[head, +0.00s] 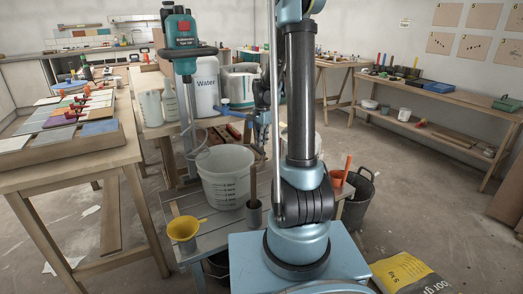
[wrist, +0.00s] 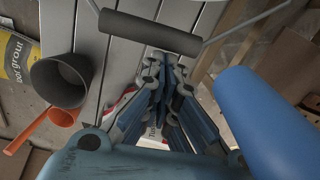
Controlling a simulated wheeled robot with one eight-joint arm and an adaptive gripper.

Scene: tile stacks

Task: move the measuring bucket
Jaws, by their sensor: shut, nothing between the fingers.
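The measuring bucket (head: 227,182) is a pale, translucent pail with dark graduation marks. It stands upright on a grey slatted bench in the middle of the head view. My gripper (head: 262,117) shows small there, above and to the right of the bucket, partly hidden by my arm. In the wrist view my gripper (wrist: 160,62) is shut and empty. A wire handle with a dark grip (wrist: 150,33) crosses just beyond the fingertips, apparently apart from them. I cannot tell whether it belongs to the measuring bucket, whose body is not clear in that view.
On the slatted bench (wrist: 110,20) are a yellow funnel (head: 183,229) and a dark grey cup (head: 254,215). The wrist view shows a dark pot (wrist: 62,80), an orange tool (wrist: 45,125) and a large blue cylinder (wrist: 265,120). The water container (head: 206,88) stands behind the bucket.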

